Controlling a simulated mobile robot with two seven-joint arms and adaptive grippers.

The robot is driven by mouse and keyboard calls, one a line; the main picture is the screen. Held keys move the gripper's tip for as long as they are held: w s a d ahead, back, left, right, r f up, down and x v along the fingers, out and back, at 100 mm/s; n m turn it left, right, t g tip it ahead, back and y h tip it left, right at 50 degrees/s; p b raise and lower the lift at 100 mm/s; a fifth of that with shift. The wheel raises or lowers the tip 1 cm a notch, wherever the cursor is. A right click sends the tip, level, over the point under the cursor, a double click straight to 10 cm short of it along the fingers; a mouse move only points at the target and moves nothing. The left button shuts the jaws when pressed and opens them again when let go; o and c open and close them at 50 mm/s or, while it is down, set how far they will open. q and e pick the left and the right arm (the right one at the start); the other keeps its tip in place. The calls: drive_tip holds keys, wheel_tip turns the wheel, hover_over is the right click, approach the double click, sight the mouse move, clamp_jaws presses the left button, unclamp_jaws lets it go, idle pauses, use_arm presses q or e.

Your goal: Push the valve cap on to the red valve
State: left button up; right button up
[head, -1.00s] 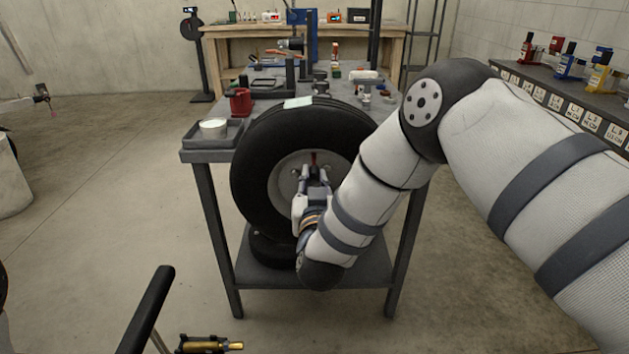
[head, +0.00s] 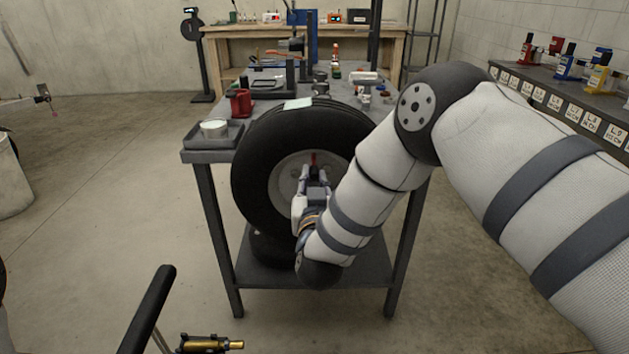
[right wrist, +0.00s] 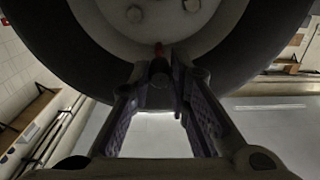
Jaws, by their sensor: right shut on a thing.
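A black tyre on a grey wheel (head: 252,200) stands upright at the front of a grey cart. The red valve (head: 313,159) shows on the wheel, just above my right fingertips. It also shows in the right wrist view (right wrist: 158,49). My right gripper (head: 314,174) is in front of the wheel, its fingers pointing at the valve. In the right wrist view, it is shut on a small dark cap (right wrist: 159,72), which lines up closely with the red valve. I cannot tell whether cap and valve touch. My left gripper is not in view.
The cart top (head: 265,74) holds a red mug (head: 240,102), a tray with a white tub (head: 214,128) and several tools. Another tyre (head: 272,251) lies on the lower shelf. A dark bench (head: 560,105) stands at the right. The floor left of the cart is clear.

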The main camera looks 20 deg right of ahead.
sight(314, 178)
drive_tip(key=shift+r, duration=0.1)
drive_tip(key=shift+w+d+f, duration=0.1)
drive_tip(key=shift+w+f, duration=0.1)
drive_tip(key=shift+w, duration=0.1)
idle(0.5)
drive_tip(key=shift+b+x, duration=0.35)
drive_tip(key=shift+x, duration=0.9)
drive_tip(key=o, duration=0.9)
drive_tip(key=shift+r, duration=0.1)
drive_tip(key=shift+s, duration=0.1)
drive_tip(key=v, duration=1.2)
